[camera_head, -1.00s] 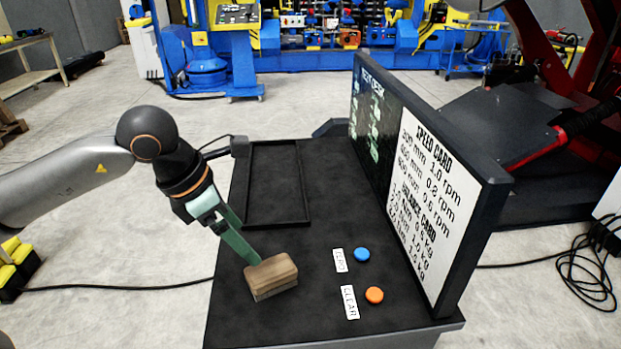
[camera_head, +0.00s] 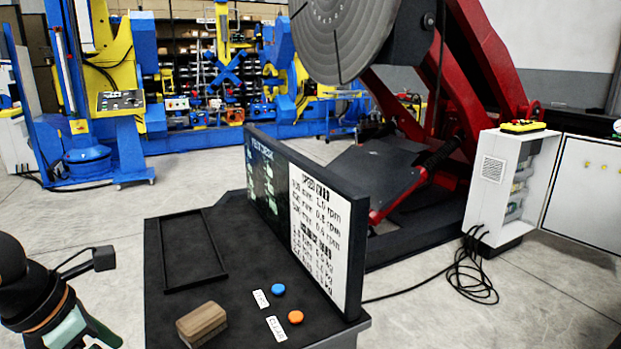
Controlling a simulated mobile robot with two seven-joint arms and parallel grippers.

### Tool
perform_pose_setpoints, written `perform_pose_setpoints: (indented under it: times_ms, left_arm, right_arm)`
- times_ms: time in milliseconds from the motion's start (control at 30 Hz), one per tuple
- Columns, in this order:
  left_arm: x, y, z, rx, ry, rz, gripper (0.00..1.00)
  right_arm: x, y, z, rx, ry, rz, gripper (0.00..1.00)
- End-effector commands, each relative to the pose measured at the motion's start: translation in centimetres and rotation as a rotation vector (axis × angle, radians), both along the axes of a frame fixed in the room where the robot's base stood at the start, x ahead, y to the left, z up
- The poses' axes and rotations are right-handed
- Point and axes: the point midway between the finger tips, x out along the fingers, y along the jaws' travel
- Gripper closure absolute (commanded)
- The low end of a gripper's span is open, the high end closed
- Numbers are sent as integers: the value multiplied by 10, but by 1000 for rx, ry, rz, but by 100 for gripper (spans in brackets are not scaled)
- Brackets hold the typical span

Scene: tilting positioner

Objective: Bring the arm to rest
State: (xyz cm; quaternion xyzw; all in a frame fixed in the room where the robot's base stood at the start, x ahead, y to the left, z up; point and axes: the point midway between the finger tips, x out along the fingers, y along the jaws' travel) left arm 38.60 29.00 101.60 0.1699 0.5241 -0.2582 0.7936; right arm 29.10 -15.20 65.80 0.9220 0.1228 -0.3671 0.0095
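My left gripper (camera_head: 92,335) is at the lower left, beside the dark desk and off its left edge. Its green fingers point right and down, and part of it is cut off by the picture's bottom edge. Whether the fingers are apart cannot be made out. A brown wooden block (camera_head: 202,322) lies on the desk top (camera_head: 235,268), apart from the gripper. My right gripper is not in view.
The desk carries an empty shallow tray (camera_head: 224,262), a blue button (camera_head: 278,289), an orange button (camera_head: 295,317) and an upright card board (camera_head: 318,222). Behind stand a red positioner (camera_head: 480,60) with a grey disc and an open white cabinet (camera_head: 493,178). Cables lie on the floor.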

Motion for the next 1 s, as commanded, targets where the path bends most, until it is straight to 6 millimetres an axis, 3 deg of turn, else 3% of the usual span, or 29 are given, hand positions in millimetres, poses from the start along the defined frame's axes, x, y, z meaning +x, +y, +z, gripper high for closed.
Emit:
perform_pose_setpoints:
  times_ms: [100,267,400,533,667,767,867,967,1000]
  left_arm:
    - [-4,-53,-9,-197,67,-79,0]
    - [-14,-122,-8,-511,164,-133,0]
    - [-22,-180,9,-867,280,-108,0]
    - [-15,-217,35,-1252,407,25,0]
    - [10,-223,49,-1614,530,281,0]
    - [35,-211,38,-1851,617,556,0]
    - [55,-189,4,-2035,698,899,0]
    - [59,-163,-52,-2152,766,1301,0]
    - [55,-153,-79,-2175,789,1475,0]
  right_arm:
    - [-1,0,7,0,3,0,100]
    - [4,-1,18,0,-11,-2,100]
    - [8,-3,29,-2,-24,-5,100]
    - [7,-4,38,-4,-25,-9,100]
    - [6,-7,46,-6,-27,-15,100]
    - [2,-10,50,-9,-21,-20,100]
    - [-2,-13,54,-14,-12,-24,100]
    - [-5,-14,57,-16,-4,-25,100]
    - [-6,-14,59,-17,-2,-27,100]
